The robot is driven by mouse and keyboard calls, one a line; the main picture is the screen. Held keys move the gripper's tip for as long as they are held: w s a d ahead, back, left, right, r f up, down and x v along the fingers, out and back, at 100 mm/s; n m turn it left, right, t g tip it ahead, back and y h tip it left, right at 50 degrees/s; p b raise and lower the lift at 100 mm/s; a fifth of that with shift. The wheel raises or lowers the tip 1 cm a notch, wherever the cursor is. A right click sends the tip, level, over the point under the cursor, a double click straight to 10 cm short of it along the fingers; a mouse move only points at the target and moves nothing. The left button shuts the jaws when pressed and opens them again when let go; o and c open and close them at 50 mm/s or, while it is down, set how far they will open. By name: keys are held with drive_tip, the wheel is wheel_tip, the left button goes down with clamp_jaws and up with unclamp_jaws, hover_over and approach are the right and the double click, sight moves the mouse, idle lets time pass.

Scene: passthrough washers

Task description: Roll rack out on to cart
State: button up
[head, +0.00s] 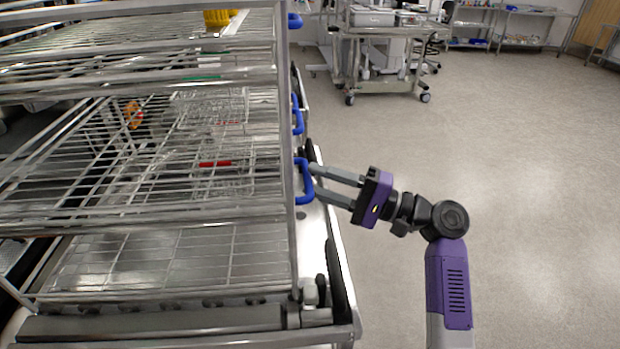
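A tall wire rack (150,213) with several shelf levels fills the left half of the head view. Blue loop handles (303,182) run up its right side post. The rack stands over a steel base with a bright metal side (318,262) and black bumpers, which looks like the cart; how far the rack sits on it I cannot tell. My gripper (313,182) comes in from the right, with its two grey fingers apart at the lowest visible blue handle. The fingertips are at the handle; whether they touch it is unclear.
Glassware-like wire inserts and a yellow item (219,18) sit on the shelves. A steel equipment cart on casters (385,60) stands at the back. Wide grey floor (530,170) is clear on the right.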

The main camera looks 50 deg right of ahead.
drive_tip(key=shift+v, duration=2.75)
drive_tip(key=shift+d, duration=0.1)
